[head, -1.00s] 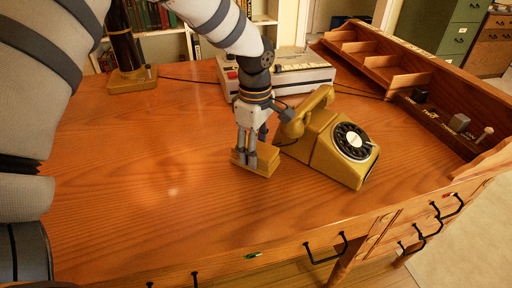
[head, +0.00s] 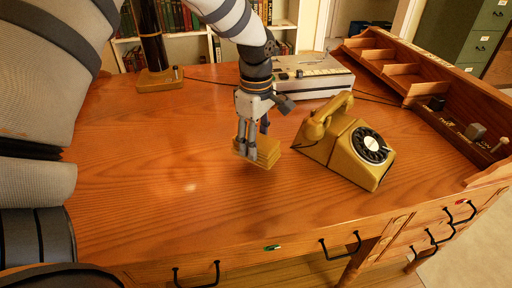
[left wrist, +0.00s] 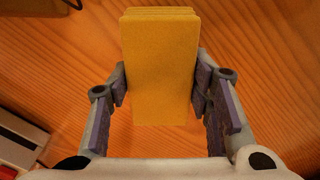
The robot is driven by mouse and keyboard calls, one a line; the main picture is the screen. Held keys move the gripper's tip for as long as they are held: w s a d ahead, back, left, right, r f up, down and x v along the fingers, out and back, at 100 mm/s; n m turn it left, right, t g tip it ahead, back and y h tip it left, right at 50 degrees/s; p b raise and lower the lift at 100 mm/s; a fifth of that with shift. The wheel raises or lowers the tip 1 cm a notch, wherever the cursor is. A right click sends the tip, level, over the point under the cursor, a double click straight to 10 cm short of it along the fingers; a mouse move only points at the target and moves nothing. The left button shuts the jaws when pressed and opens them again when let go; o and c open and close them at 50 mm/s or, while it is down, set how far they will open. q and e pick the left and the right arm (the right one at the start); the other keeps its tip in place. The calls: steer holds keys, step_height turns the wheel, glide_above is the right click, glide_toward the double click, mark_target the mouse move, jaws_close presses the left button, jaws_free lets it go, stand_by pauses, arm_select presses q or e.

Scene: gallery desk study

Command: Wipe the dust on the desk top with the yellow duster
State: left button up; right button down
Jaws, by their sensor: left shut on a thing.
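The yellow duster (head: 267,153) is a block between the fingers of my left gripper (head: 249,150). It sits at or just above the wooden desk top (head: 130,190), left of the telephone, looking slightly tilted; I cannot tell whether it touches. In the left wrist view the duster (left wrist: 158,70) fills the gap between both fingers of the left gripper (left wrist: 160,90), with wood grain behind it. I cannot make out dust on the desk top; a pale shiny spot shows left of the duster. My right gripper is not in view.
A mustard rotary telephone (head: 352,150) stands close on the right. Behind are a white machine (head: 312,83) and a lamp base (head: 160,80). A wooden organizer (head: 440,95) lines the right edge. The left and middle desk are clear.

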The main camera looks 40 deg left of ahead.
arm_select(q)
steer(key=shift+s+r, duration=0.15)
steer(key=shift+r, duration=2.05)
